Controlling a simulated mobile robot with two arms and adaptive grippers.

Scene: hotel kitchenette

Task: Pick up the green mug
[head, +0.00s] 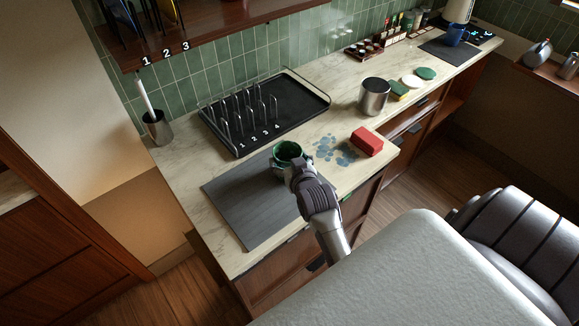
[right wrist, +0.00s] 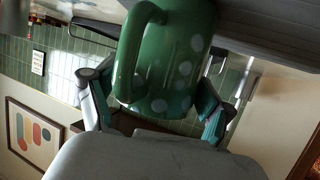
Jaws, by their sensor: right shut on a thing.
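The green mug (head: 288,150) is at the far right edge of the dark grey mat (head: 245,205) in the head view, its open top facing up. My right gripper (head: 294,165) is shut on the mug from the near side. In the right wrist view the mug (right wrist: 172,60), green with pale dots, is between the two fingers (right wrist: 152,98), and its handle shows at the left. I cannot tell whether the mug touches the mat or is a little above it. My left gripper is in neither view.
A black tray rack (head: 310,98) with wire prongs stands behind the mat. A red block (head: 367,141) lies to the right, beside blue wet patches (head: 333,149). A metal canister (head: 374,97) stands farther back. A brush holder (head: 158,127) is at the left.

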